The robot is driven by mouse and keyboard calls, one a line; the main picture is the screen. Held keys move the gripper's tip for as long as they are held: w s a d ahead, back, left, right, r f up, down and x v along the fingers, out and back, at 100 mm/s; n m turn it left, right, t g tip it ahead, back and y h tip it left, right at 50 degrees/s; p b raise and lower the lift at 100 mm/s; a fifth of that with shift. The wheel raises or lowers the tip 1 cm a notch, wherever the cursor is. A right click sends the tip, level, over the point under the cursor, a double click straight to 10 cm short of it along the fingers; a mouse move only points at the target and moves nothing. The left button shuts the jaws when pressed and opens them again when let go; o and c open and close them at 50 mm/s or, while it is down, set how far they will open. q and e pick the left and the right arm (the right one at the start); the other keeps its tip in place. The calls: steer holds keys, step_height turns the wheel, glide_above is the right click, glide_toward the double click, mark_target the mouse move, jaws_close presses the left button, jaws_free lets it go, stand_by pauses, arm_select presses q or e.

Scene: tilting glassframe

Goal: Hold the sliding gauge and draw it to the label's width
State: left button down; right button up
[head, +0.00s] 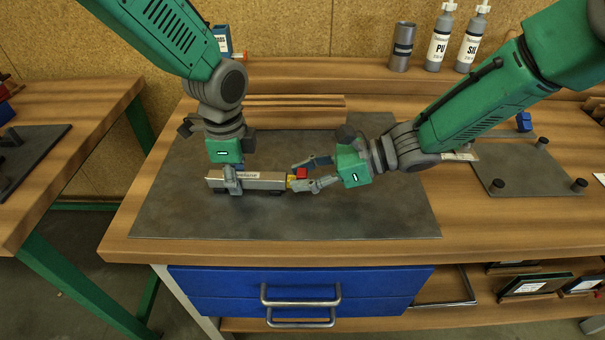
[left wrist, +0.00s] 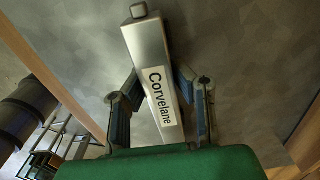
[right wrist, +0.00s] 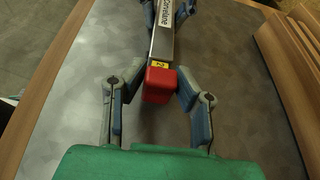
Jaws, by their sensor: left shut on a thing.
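The sliding gauge (head: 265,182) is a long silver bar with a white "Corvelane" label, lying across the dark mat. The label also shows in the left wrist view (left wrist: 161,97). My left gripper (head: 232,181) is shut on the bar's body, one finger on each side. At the bar's right end are a small yellow marked strip (right wrist: 158,65) and a red block (right wrist: 158,85). My right gripper (right wrist: 153,88) is open, its fingers on either side of the red block; a gap shows on the left, and the right finger is close to it.
The dark mat (head: 340,218) is mostly clear in front of the gauge. Wooden strips (head: 295,102) lie behind it. A grey plate with black pegs (head: 530,165) lies to the right. Bottles (head: 440,42) and a grey can (head: 401,50) stand on the back shelf.

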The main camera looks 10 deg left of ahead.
jaws_close()
arm_select(q)
steer(key=shift+d, duration=0.1)
arm_select(e)
steer(key=shift+w+d, duration=0.2)
steer(key=shift+d, duration=2.95)
steer(key=o, duration=0.7)
jaws_free()
steer(key=shift+a, duration=0.15)
steer(key=shift+o, duration=0.2)
steer(key=v, duration=1.2)
steer(key=shift+f, duration=0.1)
arm_select(q)
steer(key=c, duration=1.3)
jaws_free()
